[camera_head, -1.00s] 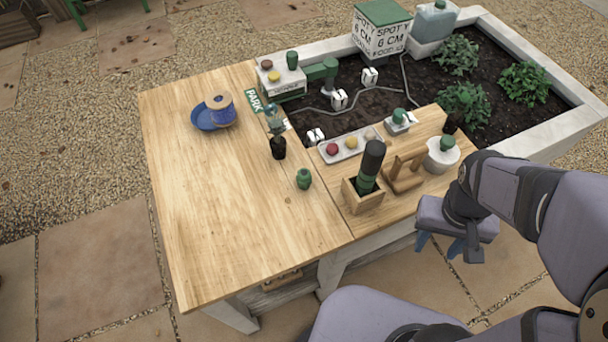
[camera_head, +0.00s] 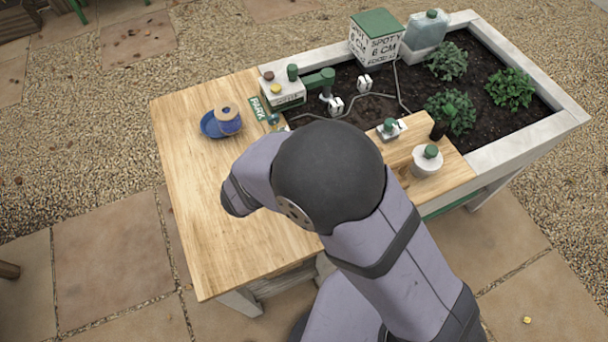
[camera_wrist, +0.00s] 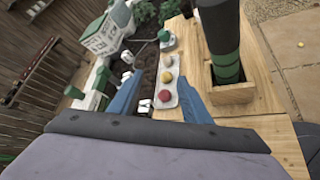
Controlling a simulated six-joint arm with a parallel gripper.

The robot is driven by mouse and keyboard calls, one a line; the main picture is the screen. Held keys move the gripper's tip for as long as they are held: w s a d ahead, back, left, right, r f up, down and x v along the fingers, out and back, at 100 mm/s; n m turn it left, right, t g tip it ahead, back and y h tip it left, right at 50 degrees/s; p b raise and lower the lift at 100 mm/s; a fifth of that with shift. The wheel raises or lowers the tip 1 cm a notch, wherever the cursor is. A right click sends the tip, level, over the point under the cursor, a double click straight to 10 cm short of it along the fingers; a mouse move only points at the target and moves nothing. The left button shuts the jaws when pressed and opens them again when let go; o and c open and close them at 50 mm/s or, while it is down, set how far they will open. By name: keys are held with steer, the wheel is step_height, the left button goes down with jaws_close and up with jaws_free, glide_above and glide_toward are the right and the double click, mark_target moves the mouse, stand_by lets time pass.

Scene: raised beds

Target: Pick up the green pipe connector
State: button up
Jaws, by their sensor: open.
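A small green fitting that looks like the pipe connector stood on the wooden table (camera_head: 190,165) in the earlier head view. My arm now covers that part of the table, and I cannot make the fitting out in the wrist view. My gripper (camera_wrist: 160,82) shows in the wrist view as two blue fingers. They are spread apart, with nothing visibly held between them. In the head view my gripper is hidden behind my arm.
A wooden block (camera_wrist: 232,93) holding a dark, green-banded cylinder (camera_wrist: 220,40) stands close right of my fingers. A blue dish (camera_head: 208,126) with a spool (camera_head: 228,120) sits at the table's far left. A white pot (camera_head: 426,163) stands right.

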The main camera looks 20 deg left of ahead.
steer(key=s+a+f+n, duration=0.1)
steer(key=s+n, duration=0.1)
steer(key=n, duration=0.1)
steer(key=s+a+f+n+t+y+p, duration=0.1)
steer(key=s+f+n, duration=0.1)
steer(key=s+n, duration=0.1)
steer(key=s+a+f+n+y, duration=0.1)
steer(key=s+f+n, duration=0.1)
steer(key=s+n, duration=0.1)
steer(key=shift+a+f+n+t+p, duration=0.1)
steer(key=shift+a+n+t+p, duration=0.3)
steer(key=shift+n, duration=0.2)
steer(key=shift+p+x, duration=0.6)
steer(key=shift+x, duration=1.15)
steer(key=shift+p+x, duration=0.65)
steer(key=shift+x, duration=1.4)
steer(key=shift+a, duration=0.15)
jaws_close()
